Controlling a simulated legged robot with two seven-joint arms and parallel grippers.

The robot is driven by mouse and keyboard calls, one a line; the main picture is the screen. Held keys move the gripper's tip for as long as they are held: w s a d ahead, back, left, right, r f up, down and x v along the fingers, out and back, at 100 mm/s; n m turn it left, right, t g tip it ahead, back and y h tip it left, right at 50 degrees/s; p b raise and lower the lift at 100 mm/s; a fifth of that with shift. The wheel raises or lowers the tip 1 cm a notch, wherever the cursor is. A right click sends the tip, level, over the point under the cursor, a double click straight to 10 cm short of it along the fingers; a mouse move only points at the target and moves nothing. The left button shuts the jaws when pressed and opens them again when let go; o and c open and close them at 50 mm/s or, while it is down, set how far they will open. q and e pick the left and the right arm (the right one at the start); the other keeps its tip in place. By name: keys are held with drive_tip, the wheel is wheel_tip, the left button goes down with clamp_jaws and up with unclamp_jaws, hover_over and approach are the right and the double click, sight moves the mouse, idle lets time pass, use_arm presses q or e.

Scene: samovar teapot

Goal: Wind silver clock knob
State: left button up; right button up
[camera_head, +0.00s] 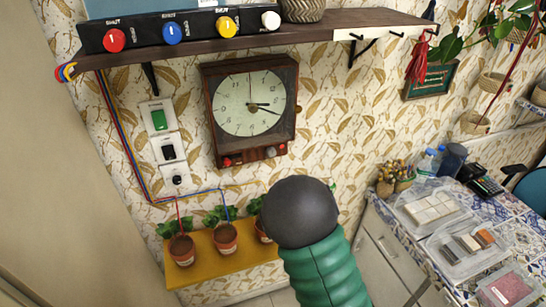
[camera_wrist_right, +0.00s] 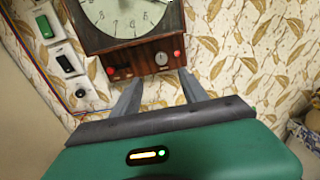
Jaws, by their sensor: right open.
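A dark wooden wall clock (camera_head: 250,108) with a pale round dial hangs on the patterned wall. It also shows in the right wrist view (camera_wrist_right: 125,52). The silver knob (camera_wrist_right: 161,58) is on the clock's lower panel, right of its middle; it shows small in the head view (camera_head: 271,151). A red knob (camera_wrist_right: 177,54) sits close to its right. My right gripper (camera_wrist_right: 160,86) is open and empty, its two fingers apart and pointing at the clock's lower edge, just below the silver knob. In the head view my own arm hides this gripper. My left gripper is in neither view.
A shelf (camera_head: 330,28) with coloured knobs juts out above the clock. A column of switches (camera_head: 164,147) is on the wall to its left. Potted plants (camera_head: 225,238) stand on a yellow shelf below. A tiled counter (camera_head: 408,240) with containers is at the right.

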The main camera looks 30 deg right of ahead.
sight(272, 154)
drive_tip(key=p+x, duration=0.1)
drive_tip(key=x, duration=0.4)
drive_tip(key=p+x, duration=0.1)
drive_tip(key=x, duration=0.3)
drive_tip(key=d+p+x, duration=0.1)
drive_tip(key=p+x, duration=0.1)
drive_tip(key=x, duration=0.3)
drive_tip(key=shift+w+d+f, duration=0.1)
drive_tip(key=shift+w+f, duration=0.05)
drive_tip(key=shift+f, duration=0.15)
drive_tip(key=shift+w, duration=0.2)
drive_tip(key=shift+w+a, duration=0.2)
drive_tip(key=shift+a, duration=0.1)
drive_tip(key=shift+c, duration=0.8)
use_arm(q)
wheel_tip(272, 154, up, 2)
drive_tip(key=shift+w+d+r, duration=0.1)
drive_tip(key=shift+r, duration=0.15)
use_arm(e)
drive_tip(key=shift+d, duration=0.15)
clamp_jaws()
